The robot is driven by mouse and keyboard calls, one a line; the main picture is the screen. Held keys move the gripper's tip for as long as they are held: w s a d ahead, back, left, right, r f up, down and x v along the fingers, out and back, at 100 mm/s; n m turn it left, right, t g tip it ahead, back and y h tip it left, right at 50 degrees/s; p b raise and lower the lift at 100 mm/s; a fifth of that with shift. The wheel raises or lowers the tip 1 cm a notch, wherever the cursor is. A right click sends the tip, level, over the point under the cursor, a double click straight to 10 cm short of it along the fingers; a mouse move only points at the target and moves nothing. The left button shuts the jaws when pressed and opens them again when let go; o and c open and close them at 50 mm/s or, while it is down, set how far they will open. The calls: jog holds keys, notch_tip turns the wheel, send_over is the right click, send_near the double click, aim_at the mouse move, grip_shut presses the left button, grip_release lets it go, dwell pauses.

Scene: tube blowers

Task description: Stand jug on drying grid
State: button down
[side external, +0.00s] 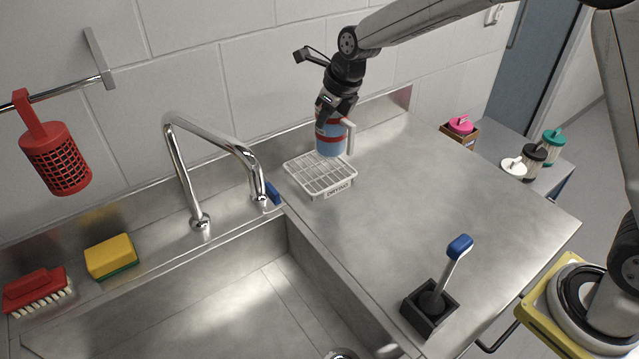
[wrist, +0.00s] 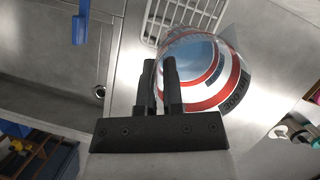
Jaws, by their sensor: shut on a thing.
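The jug (side external: 330,140) is a blue cylinder with red and white bands and a pale handle on its right. It looks upright at the back edge of the drying grid (side external: 318,178), a white slatted rack with a label on its front. I cannot tell whether its base touches the grid or the counter, or hangs just above. My gripper (side external: 338,112) points down and is shut on the jug's upper wall. In the wrist view my fingers (wrist: 158,66) pinch the left rim of the jug (wrist: 203,100), and the grid (wrist: 152,28) shows beyond.
The sink (side external: 240,300) and chrome tap (side external: 185,165) lie left of the grid. A blue-handled brush in a black holder (side external: 425,310) stands at the front of the counter. A sponge (side external: 110,257) and red brush (side external: 37,290) lie far left. The counter's middle (side external: 440,190) is clear.

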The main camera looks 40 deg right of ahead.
aim_at(316, 120)
jog(key=shift+w+a+f, duration=0.2)
jog(key=shift+w+f, duration=1.4)
jog(key=shift+f, duration=0.25)
jog(key=shift+w+f, duration=0.25)
jog(key=shift+f, duration=1.6)
jog(key=c, duration=0.7)
grip_release()
jog(key=shift+f, duration=0.15)
jog(key=shift+c, duration=0.2)
jog(key=v, duration=1.2)
